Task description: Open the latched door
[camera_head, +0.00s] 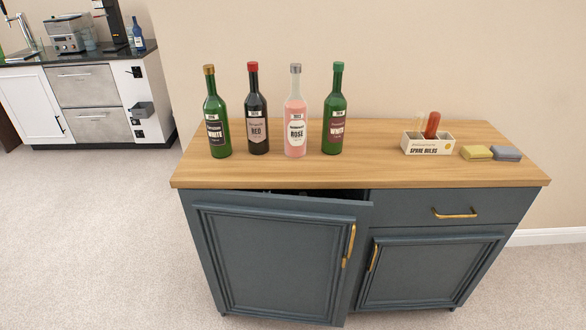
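A dark blue-grey cabinet (448,207) with a wooden top stands in front of me. Its left door (275,255) is slightly ajar: its right edge stands out from the cabinet front, and a dark gap shows above its top edge. A brass handle (349,245) sits upright near this door's right edge. The lower right door (432,270) looks shut and has a brass handle (374,257) at its left edge. The latch itself cannot be made out. Neither of my grippers is in view.
Several bottles, including a rosé bottle (296,125), stand on the wooden top (385,170). A labelled box (429,145) and two sponges, yellow (476,153) and grey (507,153), are at the right. Carpet (95,240) is clear at the left. A white counter unit (31,105) stands behind.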

